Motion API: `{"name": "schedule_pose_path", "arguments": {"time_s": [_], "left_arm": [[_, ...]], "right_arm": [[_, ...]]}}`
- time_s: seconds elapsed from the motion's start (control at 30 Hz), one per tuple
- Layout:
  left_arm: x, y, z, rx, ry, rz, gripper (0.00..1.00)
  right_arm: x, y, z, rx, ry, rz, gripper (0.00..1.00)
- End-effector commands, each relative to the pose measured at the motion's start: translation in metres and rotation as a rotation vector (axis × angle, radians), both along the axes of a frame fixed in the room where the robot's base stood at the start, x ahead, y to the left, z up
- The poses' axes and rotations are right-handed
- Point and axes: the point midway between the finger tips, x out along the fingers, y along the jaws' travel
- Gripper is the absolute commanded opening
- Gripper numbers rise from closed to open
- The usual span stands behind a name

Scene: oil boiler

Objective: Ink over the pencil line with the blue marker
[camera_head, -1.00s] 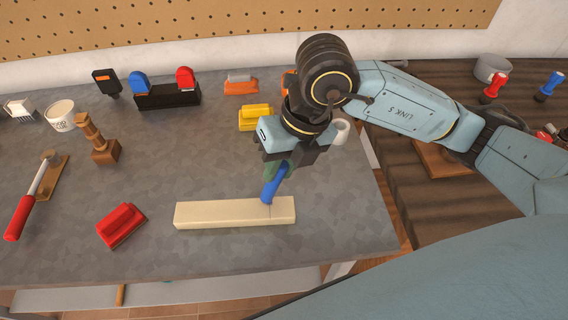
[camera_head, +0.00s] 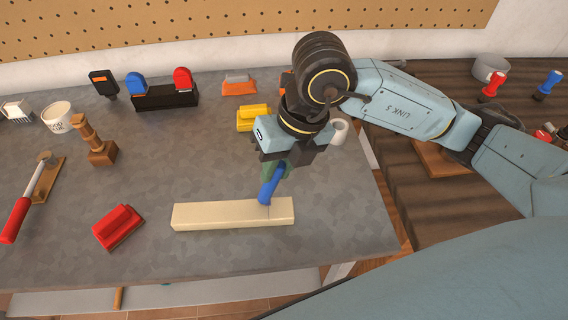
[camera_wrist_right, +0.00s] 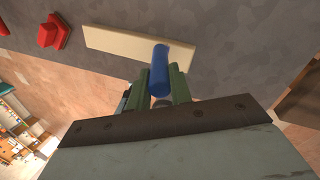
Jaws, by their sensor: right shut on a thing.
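The blue marker (camera_head: 270,186) is held tilted in my right gripper (camera_head: 279,168), its lower end at the top of a pale wooden block (camera_head: 205,215) near the block's right end. In the right wrist view the marker (camera_wrist_right: 159,72) sits between the green fingers of my right gripper (camera_wrist_right: 161,84), with the block (camera_wrist_right: 115,41) beyond it. A faint line crosses the block near the marker tip; I cannot tell whether it is pencil or an edge. My left gripper is not in view.
A red block-shaped tool (camera_head: 119,227) lies left of the wooden block. A yellow one (camera_head: 254,117) and a white mug (camera_head: 339,130) stand behind my gripper. A red-handled tool (camera_head: 15,220) lies at the far left.

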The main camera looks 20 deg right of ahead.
Motion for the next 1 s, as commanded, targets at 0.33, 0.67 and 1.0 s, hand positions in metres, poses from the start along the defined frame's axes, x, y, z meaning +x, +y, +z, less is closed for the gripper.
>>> {"name": "schedule_pose_path", "arguments": {"time_s": [0.33,0.67,1.0], "left_arm": [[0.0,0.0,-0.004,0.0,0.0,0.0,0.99],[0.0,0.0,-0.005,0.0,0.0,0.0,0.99],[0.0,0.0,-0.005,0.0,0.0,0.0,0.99]], "right_arm": [[-0.004,-0.012,-0.001,-0.002,0.001,0.0,0.0],[-0.009,-0.009,-0.001,-0.001,0.002,0.001,0.0],[-0.016,-0.005,-0.001,-0.001,0.002,0.0,0.0]]}}
